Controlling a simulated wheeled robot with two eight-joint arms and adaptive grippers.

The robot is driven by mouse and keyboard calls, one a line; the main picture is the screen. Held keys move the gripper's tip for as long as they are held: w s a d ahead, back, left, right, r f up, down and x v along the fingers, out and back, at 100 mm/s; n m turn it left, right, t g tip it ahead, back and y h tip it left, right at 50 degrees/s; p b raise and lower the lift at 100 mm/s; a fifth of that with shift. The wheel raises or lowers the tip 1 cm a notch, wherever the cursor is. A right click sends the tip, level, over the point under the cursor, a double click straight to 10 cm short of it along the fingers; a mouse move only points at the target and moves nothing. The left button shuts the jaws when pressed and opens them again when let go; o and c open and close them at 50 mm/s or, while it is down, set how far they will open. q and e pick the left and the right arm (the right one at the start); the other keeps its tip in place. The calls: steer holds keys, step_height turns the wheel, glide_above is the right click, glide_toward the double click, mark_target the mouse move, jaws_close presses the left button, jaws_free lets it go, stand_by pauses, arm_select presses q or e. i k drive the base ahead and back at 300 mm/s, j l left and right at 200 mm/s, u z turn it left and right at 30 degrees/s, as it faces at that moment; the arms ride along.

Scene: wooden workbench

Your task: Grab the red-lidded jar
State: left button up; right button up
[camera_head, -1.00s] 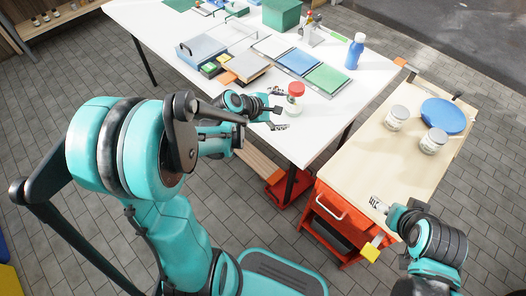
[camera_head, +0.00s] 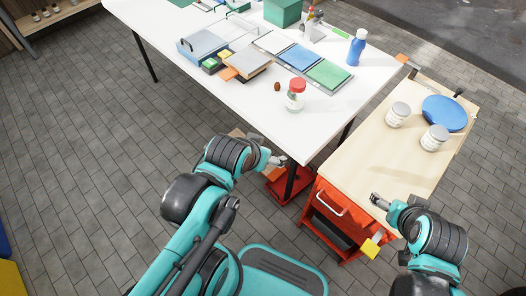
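The red-lidded jar (camera_head: 295,101) is a clear jar standing upright on the white table, near its front edge. A small brown round item (camera_head: 277,86) lies just left of it. My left gripper (camera_head: 277,162) is below the jar in the picture, off the table's front edge and clear of the jar. It holds nothing that I can see, and its fingers are too small to read. My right gripper (camera_head: 377,200) is at the front left edge of the wooden-topped cart, away from the jar. Its finger opening is also unclear.
The wooden-topped cart (camera_head: 372,148) carries two grey-lidded jars (camera_head: 397,116) (camera_head: 434,139) and a blue disc (camera_head: 444,113). Table space around the red-lidded jar is mostly free.

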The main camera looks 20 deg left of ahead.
mark_target(294, 101)
steer(key=i+j, duration=0.15)
steer(key=j, duration=0.25)
steer(key=i+j, duration=0.15)
steer(key=j, duration=0.25)
steer(key=i+j, duration=0.15)
steer(key=j, duration=0.25)
steer(key=i+j, duration=0.1)
steer(key=j, duration=0.3)
steer(key=j+z, duration=0.1)
steer(key=z, duration=0.35)
steer(key=j+z, duration=0.1)
steer(key=z, duration=0.3)
steer(key=j+z, duration=0.15)
steer(key=z, duration=0.3)
steer(key=j+z, duration=0.1)
steer(key=z, duration=0.3)
steer(key=i+j, duration=0.05)
